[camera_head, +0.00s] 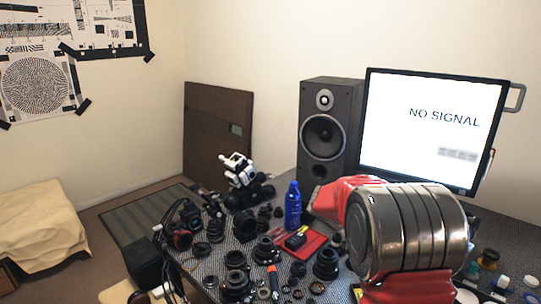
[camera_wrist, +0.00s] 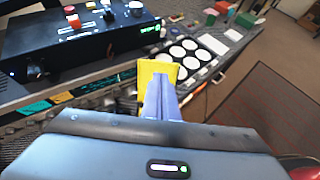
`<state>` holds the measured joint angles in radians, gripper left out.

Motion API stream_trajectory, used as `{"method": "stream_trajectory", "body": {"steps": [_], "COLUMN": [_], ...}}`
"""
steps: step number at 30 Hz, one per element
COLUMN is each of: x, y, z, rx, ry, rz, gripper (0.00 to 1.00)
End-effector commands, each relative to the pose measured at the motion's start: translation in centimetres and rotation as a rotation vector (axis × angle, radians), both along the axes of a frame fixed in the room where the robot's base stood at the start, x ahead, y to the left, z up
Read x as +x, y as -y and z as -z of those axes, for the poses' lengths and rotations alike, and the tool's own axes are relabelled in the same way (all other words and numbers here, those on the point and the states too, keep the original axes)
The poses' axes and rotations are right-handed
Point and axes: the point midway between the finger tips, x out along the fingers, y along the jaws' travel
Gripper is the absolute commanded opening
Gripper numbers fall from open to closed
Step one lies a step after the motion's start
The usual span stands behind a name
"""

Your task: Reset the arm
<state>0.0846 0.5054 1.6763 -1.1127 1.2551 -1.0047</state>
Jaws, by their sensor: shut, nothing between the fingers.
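My gripper (camera_wrist: 160,92) shows in the wrist view as narrow bluish-purple fingers, shut together with nothing between them. A yellow patch shows at and behind the fingertips; I cannot tell whether it belongs to them. The fingers point toward a bench with a black control box (camera_wrist: 85,42) and a panel of round white discs (camera_wrist: 183,58). In the head view, my red and metal arm (camera_head: 405,230) fills the lower right, in front of the bench. My gripper cannot be made out in that view.
The bench holds many dark lens parts (camera_head: 237,282), a blue bottle (camera_head: 293,206), a red tray (camera_head: 314,241) and a black-and-white device (camera_head: 237,170). A speaker (camera_head: 328,132) and a monitor (camera_head: 425,125) reading "NO SIGNAL" stand behind. Open floor with a mat (camera_wrist: 268,120) lies right in the wrist view.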

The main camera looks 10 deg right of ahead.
Motion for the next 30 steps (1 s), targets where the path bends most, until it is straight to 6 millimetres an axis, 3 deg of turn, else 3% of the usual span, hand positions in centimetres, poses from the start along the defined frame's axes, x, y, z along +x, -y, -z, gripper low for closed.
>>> {"method": "stream_trajectory", "body": {"steps": [5,9,14,20,30], "x": [-0.2,-1.8,-4.3,-7.3,-12.9], "y": [-0.6,-2.0,-4.1,-6.9,-12.4], "z": [1.3,4.2,5.7,5.9,4.2], "rx": [0.04,0.11,0.201,0.3,0.477], "ry": [0.098,0.17,0.277,0.407,0.643], "rz": [0.063,0.155,0.282,0.433,0.712], "gripper": [0.0,0.0,0.0,0.0,0.0]}}
